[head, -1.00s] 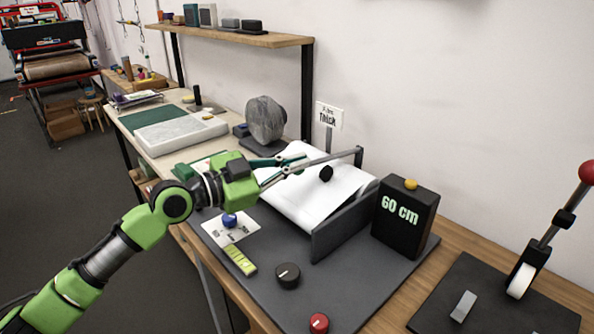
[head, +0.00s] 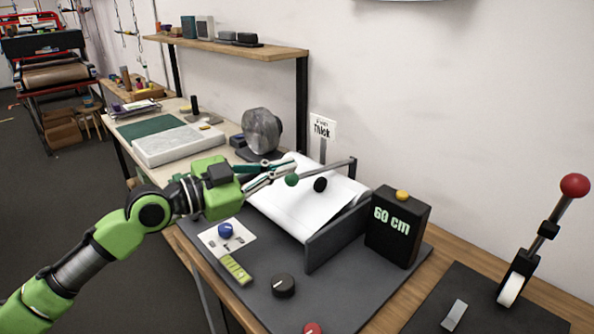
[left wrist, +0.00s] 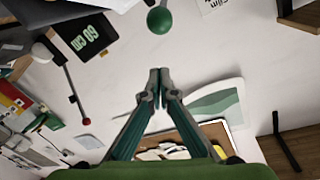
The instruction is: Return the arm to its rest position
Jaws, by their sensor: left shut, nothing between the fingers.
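My left gripper (head: 290,167) is over the left side of the bench machine, its fingers pointing right toward a sheet of white film (head: 285,211). In the left wrist view its fingertips (left wrist: 159,74) meet, with nothing between them. A green ball knob (head: 291,180) is just beyond the fingertips; it also shows in the left wrist view (left wrist: 160,20), clear of them. A black knob (head: 320,185) sits right of it. My right gripper is not in view.
A black box reading "60 cm" (head: 397,226) stands right of the film. A lever with a red ball (head: 575,185) rises at the far right. Dials and a white card (head: 227,242) lie in front. A grey round thing (head: 261,132) stands behind. Floor at left is open.

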